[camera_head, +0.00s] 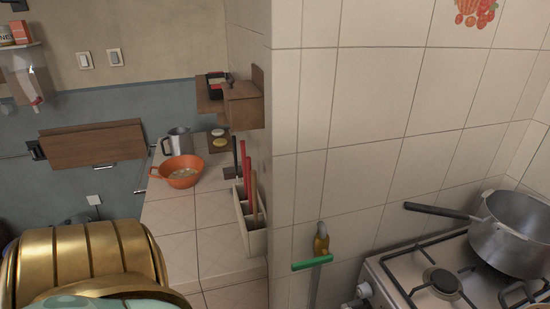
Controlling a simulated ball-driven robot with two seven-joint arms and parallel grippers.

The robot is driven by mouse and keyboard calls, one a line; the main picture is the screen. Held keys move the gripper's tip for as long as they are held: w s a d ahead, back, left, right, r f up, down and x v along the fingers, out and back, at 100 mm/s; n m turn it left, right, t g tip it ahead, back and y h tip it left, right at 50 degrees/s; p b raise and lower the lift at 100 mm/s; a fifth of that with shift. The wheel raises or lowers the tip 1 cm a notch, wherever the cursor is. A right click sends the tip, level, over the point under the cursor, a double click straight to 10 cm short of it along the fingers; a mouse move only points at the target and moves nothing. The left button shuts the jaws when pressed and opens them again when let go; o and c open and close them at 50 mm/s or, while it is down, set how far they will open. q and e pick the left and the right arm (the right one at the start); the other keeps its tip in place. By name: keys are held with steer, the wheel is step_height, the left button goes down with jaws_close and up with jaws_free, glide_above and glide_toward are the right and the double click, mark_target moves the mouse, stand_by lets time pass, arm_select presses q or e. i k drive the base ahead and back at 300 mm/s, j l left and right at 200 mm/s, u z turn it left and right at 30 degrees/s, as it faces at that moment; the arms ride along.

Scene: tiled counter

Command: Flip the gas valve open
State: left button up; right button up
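The gas valve is on the tiled wall just left of the stove. It has a brass-yellow body (321,241) and a green lever handle (312,263) that lies roughly crosswise to the pipe (315,288) running down below it. Neither my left gripper nor my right gripper shows in the head view, so nothing is seen touching the valve.
The gas stove (405,268) stands right of the valve, with a metal pot (512,236) on it. The pot's dark handle (436,210) reaches left toward the valve. A tiled counter (170,218) with an orange bowl (186,181) lies left of the wall corner.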

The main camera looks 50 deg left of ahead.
mark_target(324, 260)
steer(key=u, duration=1.3)
steer(key=i+j+z, duration=0.2)
steer(key=j, duration=0.2)
steer(key=i, duration=0.05)
